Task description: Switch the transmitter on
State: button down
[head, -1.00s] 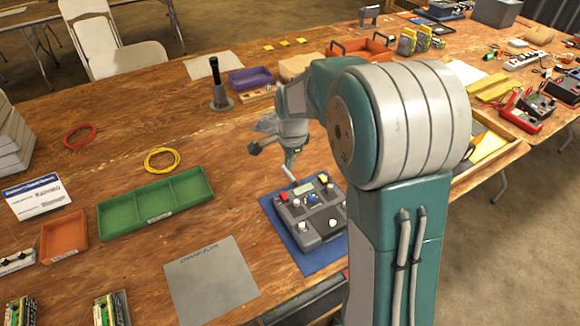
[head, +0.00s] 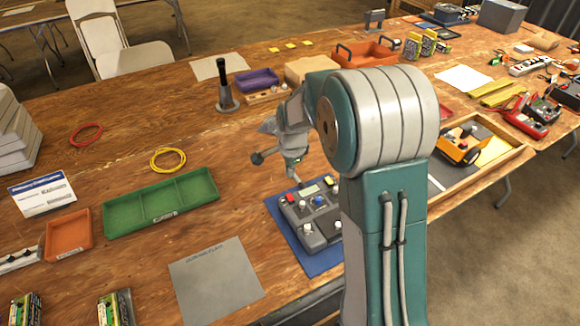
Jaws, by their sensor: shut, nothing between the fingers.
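The transmitter (head: 308,228) is a dark grey box with red, white, blue and yellow controls and a small display. It lies on a blue mat (head: 322,262) near the table's front edge. My gripper (head: 299,183) points down over the transmitter's far left edge, close to the red control. It is shut with nothing held. I cannot tell whether its tip touches the transmitter. My arm hides the right part of the mat. The power switch's position is too small to read.
A grey sheet (head: 215,283) and a green divided tray (head: 160,203) lie to the left. A black-handled tool (head: 225,90) stands beyond. A wooden tray (head: 490,178) with a yellow vehicle (head: 459,147) is right of my arm. Bare table lies left of my gripper.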

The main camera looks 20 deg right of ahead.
aim_at(291, 197)
jog(key=f, duration=0.6)
jog(key=w+f, duration=0.1)
jog(key=f, duration=0.2)
jog(key=shift+f, duration=0.25)
jog(key=shift+f, duration=0.15)
jog(key=shift+s+d, duration=0.1)
jog(key=shift+s+d+r, duration=0.1)
jog(key=shift+s+r, duration=0.15)
jog(key=shift+s, duration=0.35)
